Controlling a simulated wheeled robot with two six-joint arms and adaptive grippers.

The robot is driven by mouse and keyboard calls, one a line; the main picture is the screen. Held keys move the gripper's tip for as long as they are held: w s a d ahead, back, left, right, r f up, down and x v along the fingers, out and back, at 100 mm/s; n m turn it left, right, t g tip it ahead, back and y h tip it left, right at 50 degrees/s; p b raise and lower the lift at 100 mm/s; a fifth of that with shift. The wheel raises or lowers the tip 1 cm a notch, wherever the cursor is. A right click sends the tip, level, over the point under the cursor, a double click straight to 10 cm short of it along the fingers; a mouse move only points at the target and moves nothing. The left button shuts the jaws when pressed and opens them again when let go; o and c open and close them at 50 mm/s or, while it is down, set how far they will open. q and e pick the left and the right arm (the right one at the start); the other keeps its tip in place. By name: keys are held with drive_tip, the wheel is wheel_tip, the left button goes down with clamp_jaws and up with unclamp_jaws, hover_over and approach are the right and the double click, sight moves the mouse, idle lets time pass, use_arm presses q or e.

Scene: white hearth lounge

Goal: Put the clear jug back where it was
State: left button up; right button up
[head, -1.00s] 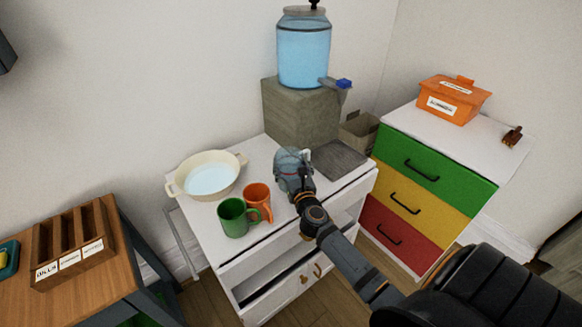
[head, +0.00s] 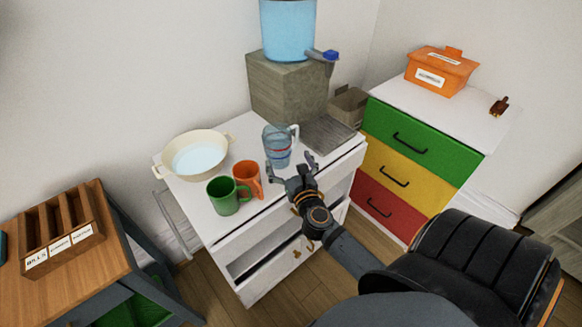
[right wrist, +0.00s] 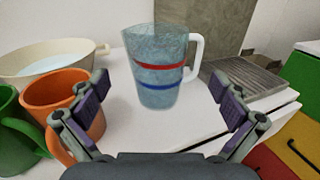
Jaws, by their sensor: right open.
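The clear jug (head: 277,146) stands upright on the white cabinet top (head: 262,217), between the orange mug and the grey slatted tray. In the right wrist view the jug (right wrist: 157,75) shows a red band, a blue band and a white handle on its right. My right gripper (head: 292,168) is open and empty just in front of the jug. Its two fingers (right wrist: 160,108) are spread wide on either side of the jug's lower front, apart from it. My left gripper is in neither view.
An orange mug (head: 246,176) and a green mug (head: 228,197) stand left of my right gripper. A cream two-handled basin (head: 184,140) holds pale liquid. A blue-filled dispenser (head: 287,30) sits on a grey block (head: 284,88). The slatted tray (head: 327,133) lies right of the jug.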

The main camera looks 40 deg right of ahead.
drive_tip(key=v, duration=0.3)
drive_tip(key=shift+s+a, duration=0.1)
drive_tip(key=shift+s, duration=0.1)
